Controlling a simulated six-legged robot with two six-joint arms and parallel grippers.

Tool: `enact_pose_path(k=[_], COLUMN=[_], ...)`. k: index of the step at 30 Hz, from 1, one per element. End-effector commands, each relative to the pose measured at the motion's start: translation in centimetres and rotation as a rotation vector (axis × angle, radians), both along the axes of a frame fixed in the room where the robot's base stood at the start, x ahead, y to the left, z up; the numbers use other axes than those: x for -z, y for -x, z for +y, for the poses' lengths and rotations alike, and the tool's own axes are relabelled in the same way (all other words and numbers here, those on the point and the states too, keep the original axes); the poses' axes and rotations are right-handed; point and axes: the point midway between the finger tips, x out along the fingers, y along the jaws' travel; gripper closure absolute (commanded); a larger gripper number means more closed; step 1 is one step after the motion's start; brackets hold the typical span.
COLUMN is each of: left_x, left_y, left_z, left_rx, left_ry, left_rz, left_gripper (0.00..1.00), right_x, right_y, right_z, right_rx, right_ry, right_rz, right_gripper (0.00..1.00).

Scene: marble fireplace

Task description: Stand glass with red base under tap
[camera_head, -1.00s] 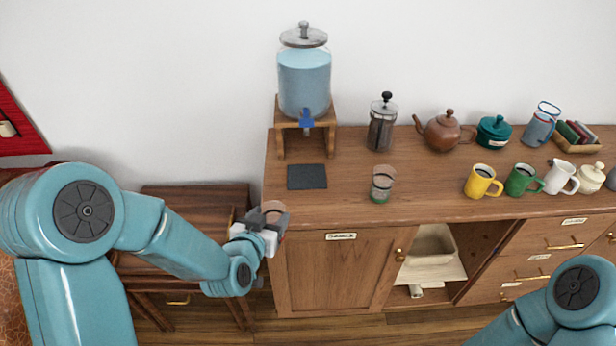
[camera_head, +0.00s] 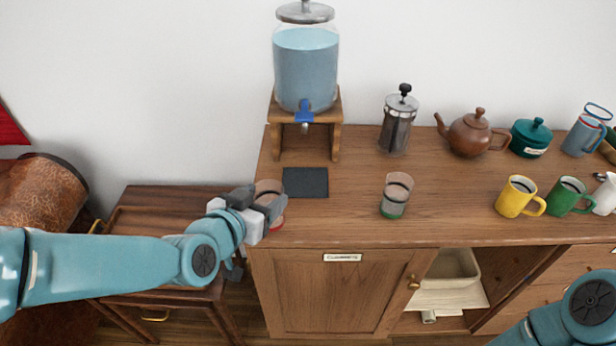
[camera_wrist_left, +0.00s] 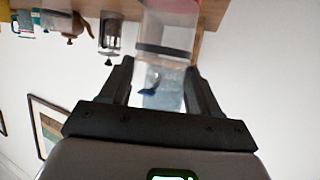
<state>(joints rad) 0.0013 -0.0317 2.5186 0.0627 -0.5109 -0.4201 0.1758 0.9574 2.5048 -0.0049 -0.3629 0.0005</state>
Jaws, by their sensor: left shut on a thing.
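My left gripper (camera_head: 262,208) is shut on a clear glass with a red base (camera_head: 277,222), at the left front corner of the counter. In the left wrist view, the glass (camera_wrist_left: 168,38) sits between the fingers (camera_wrist_left: 155,85), its red base at the top edge. The gap to the counter is hard to judge. The blue tap (camera_head: 304,117) is on a water dispenser (camera_head: 306,75) on a wooden stand (camera_head: 334,135), behind the gripper. A dark square mat (camera_head: 306,183) lies in front of the stand. My right gripper is out of view.
A glass with a green base (camera_head: 396,195) stands right of the mat. A French press (camera_head: 398,125), brown teapot (camera_head: 470,135), teal pot (camera_head: 530,138), yellow mug (camera_head: 518,197) and green mug (camera_head: 568,197) stand farther right. The counter (camera_head: 340,222) is bare in front of the mat.

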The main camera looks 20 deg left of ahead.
Motion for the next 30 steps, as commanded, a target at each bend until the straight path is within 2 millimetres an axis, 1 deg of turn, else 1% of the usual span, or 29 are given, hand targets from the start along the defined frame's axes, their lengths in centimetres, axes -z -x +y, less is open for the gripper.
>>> enact_pose_path(k=[2, 5, 12, 15, 18, 21, 26, 27, 30], left_x=[-0.2, -0.3, -0.3, -0.3, -0.3, -0.2, -0.2, 0.8, 2.6], left_y=[-1.0, -3.4, -10.4, -13.1, -15.1, -16.2, -17.5, -17.4, -17.4], left_z=[-0.1, -0.4, -1.2, -1.6, -1.9, -2.0, -2.2, -2.2, -2.2], left_rx=[0.001, 0.001, 0.001, 0.0, 0.0, 0.001, 0.001, 0.001, 0.001], left_ry=[0.0, 0.0, -0.001, 0.001, 0.0, 0.0, 0.001, -0.001, 0.0], left_rz=[-0.001, 0.0, 0.0, -0.001, -0.002, -0.002, -0.002, 0.002, 0.003], left_gripper=[1.0, 1.0, 1.0, 1.0, 1.0, 1.0, 1.0, 1.0, 1.0], right_x=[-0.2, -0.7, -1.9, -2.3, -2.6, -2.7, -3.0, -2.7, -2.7], right_y=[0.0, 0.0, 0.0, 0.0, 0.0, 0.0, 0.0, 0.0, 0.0], right_z=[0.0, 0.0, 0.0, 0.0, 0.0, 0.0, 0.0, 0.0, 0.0], right_rx=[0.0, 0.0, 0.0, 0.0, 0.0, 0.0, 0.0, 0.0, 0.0], right_ry=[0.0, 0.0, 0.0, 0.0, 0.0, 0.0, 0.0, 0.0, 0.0], right_rz=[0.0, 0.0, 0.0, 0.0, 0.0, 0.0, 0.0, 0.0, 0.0], right_gripper=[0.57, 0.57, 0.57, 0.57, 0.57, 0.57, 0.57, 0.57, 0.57])
